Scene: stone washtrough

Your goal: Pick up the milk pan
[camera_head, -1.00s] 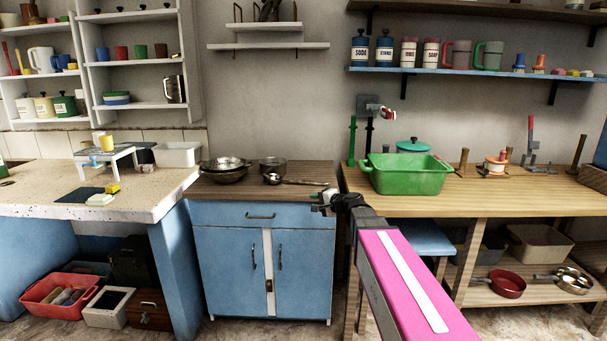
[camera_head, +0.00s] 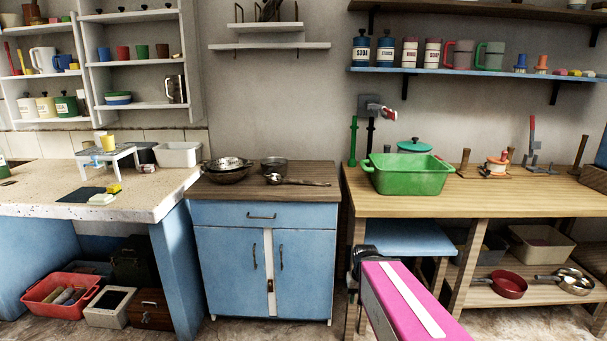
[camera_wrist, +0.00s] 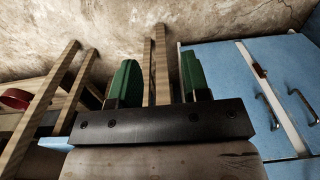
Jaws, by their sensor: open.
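A red pan (camera_head: 510,286) with a handle pointing left sits on the low shelf under the right-hand bench. Steel pans (camera_head: 573,281) sit to its right on the same shelf. I cannot tell for certain which is the milk pan. The red pan also shows in part at the left edge of the wrist view (camera_wrist: 14,98). My gripper (camera_wrist: 160,84) is open, its two green fingers apart with nothing between them. In the head view my arm's dark end is low, in front of the bench's left side and left of the pans; the fingers are hidden there.
The bench's low shelf (camera_head: 480,298) lies behind wooden legs (camera_head: 463,265). A blue stool (camera_head: 405,238) stands under the bench, close to my arm. A blue cupboard (camera_head: 230,270) is to the left. A beige basin (camera_head: 540,247) stands behind the pans.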

